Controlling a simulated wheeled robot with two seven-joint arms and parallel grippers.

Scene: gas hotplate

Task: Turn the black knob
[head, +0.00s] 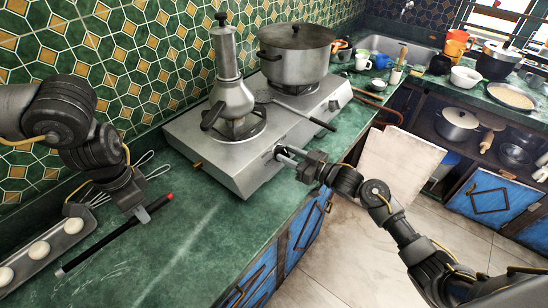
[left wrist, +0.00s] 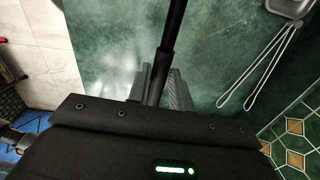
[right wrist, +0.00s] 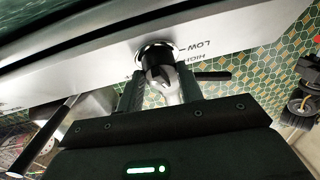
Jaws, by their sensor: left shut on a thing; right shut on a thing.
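The black knob (right wrist: 155,58) sits on the front panel of the silver gas hotplate (head: 210,163). In the right wrist view it lies between the fingers of my right gripper (right wrist: 160,85), which is shut on it. In the head view, this gripper (head: 287,155) is at the hotplate's front face and hides most of the knob. My left gripper (head: 142,213) is shut on a long black stick lighter (head: 100,245) with a red part near its end, above the counter. The lighter (left wrist: 173,30) also shows in the left wrist view.
A moka-like pot (head: 230,95) stands on the near burner and a lidded pot (head: 296,60) on the far one. A spatula (head: 300,112) lies between them, its handle overhanging the front. A whisk (head: 97,200) and an egg tray (head: 50,243) are at left.

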